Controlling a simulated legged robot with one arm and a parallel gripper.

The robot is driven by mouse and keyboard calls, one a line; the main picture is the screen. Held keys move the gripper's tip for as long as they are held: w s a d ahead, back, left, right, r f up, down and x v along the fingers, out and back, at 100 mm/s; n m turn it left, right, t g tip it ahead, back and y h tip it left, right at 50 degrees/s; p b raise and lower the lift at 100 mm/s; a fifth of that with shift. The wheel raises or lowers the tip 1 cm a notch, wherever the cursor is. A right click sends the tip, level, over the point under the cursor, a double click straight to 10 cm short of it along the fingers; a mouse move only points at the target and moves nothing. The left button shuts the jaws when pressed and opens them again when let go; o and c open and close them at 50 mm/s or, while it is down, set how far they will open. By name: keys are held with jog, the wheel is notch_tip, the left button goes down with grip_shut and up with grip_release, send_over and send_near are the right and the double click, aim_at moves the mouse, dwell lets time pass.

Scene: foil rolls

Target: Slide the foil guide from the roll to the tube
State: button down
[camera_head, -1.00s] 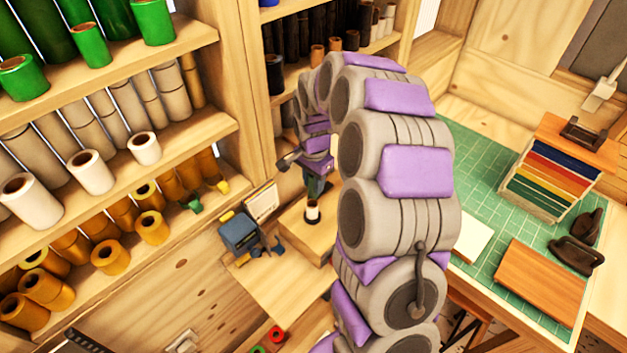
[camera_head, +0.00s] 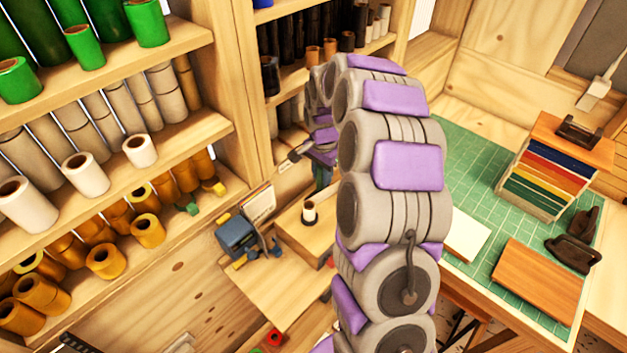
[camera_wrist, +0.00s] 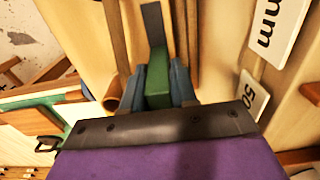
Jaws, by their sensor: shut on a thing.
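My gripper (camera_wrist: 157,88) is shut on a green piece with a dark flat end (camera_wrist: 154,28), which looks like the foil guide; its green body (camera_wrist: 158,72) sits between the two blue-grey fingers in the wrist view. A brown tube (camera_wrist: 112,99) shows its open end just left of the fingers. My arm hides part of the gripper there.
A blue device (camera_head: 237,238) stands on the low wooden bench (camera_head: 285,295) left of the block. Shelves (camera_head: 190,60) of rolls fill the left. A green cutting mat (camera_head: 465,180) lies right of my arm. White cards with numbers (camera_wrist: 278,25) show in the wrist view.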

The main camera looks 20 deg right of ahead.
jog(key=shift+w+d, duration=0.2)
jog(key=shift+d, duration=0.15)
jog(key=shift+a+r, duration=0.1)
jog(key=shift+a, duration=0.05)
jog(key=c, duration=1.3)
grip_release()
jog(key=o, duration=0.3)
jog(key=shift+w+d, duration=0.1)
jog(key=shift+d, duration=0.15)
jog(key=shift+o, duration=0.2)
notch_tip(320, 180, up, 17)
